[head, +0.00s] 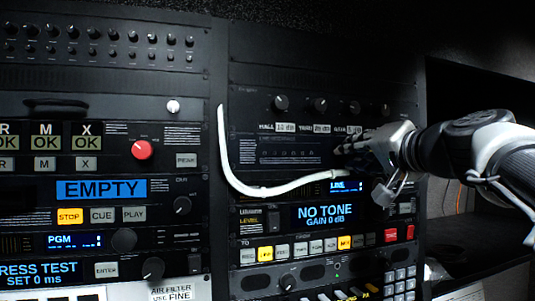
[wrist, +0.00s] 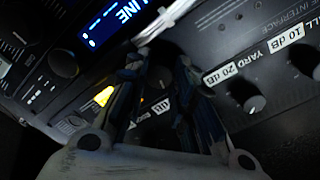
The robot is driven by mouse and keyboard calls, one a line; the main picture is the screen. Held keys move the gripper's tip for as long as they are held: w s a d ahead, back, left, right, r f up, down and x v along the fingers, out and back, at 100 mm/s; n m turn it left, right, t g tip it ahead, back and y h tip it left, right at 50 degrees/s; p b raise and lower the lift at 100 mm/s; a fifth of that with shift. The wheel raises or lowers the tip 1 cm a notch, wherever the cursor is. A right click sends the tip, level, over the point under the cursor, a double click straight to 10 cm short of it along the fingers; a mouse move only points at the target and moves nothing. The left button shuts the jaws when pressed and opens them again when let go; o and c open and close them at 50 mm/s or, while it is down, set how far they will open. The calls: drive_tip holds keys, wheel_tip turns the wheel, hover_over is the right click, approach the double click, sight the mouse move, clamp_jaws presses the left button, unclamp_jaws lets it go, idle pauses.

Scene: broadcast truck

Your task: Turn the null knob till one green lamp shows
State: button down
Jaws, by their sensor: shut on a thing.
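My gripper (head: 347,148) is at the right-hand rack, just below the row of gain knobs. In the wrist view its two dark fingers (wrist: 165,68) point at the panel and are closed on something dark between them. A lit yellow wedge-shaped lamp (wrist: 104,96) shows just beside the fingers in the wrist view. A small orange spot is next to it. I see no green lamp lit there; the fingers hide part of that panel.
A white cable (head: 262,190) hangs across the rack just left of my gripper. Gain knobs (head: 320,104) stand above it; one knob (wrist: 255,103) is close to the right finger. The NO TONE display (head: 325,215) and buttons are below. A dark shelf opening is at right.

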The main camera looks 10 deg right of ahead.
drive_tip(key=shift+r+m+p, duration=0.1)
drive_tip(key=shift+m+p, duration=1.15)
drive_tip(key=shift+m, duration=3.65)
drive_tip(key=c, duration=1.3)
unclamp_jaws()
drive_tip(key=shift+c, duration=0.2)
